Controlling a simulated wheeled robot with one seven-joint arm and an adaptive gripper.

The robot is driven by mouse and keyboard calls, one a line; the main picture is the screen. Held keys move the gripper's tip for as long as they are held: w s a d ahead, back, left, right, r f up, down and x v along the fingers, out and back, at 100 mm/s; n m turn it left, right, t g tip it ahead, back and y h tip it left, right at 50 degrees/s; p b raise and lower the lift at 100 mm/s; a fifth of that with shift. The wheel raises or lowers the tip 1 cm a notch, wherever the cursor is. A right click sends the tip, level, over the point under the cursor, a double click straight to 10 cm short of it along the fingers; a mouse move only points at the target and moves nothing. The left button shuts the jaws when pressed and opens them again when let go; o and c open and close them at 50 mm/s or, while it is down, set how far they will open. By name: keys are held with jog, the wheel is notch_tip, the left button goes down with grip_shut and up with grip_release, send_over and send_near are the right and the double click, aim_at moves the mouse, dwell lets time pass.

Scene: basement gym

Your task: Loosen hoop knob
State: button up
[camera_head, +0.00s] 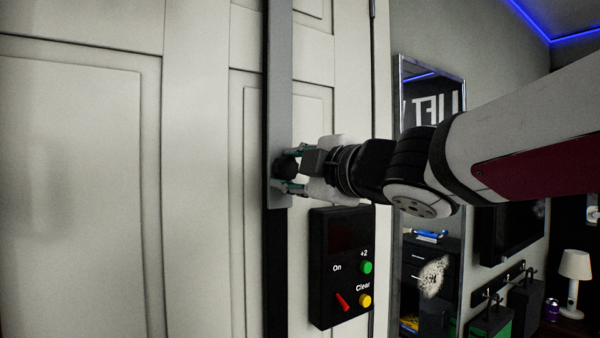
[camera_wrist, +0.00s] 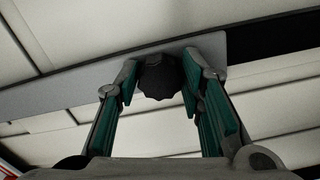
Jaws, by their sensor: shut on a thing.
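The hoop knob (camera_head: 287,167) is a black, scalloped knob on a grey vertical bar (camera_head: 279,90) fixed against a white panelled door. My gripper (camera_head: 289,170) reaches in from the right and its fingers are around the knob, one above and one below. In the wrist view the knob (camera_wrist: 160,77) sits between the teal finger pads of my gripper (camera_wrist: 160,85), near their tips. The gripper is shut on it. The hoop itself is not in view.
A black control box (camera_head: 341,266) with a red switch and green and yellow buttons hangs just below my gripper. A mirror (camera_head: 403,110), a lamp (camera_head: 574,275) and shelves stand to the right. The door (camera_head: 80,200) to the left is clear.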

dwell(0.4)
jog(key=o, duration=1.2)
jog(key=shift+c, duration=0.2)
jog(key=v, duration=1.2)
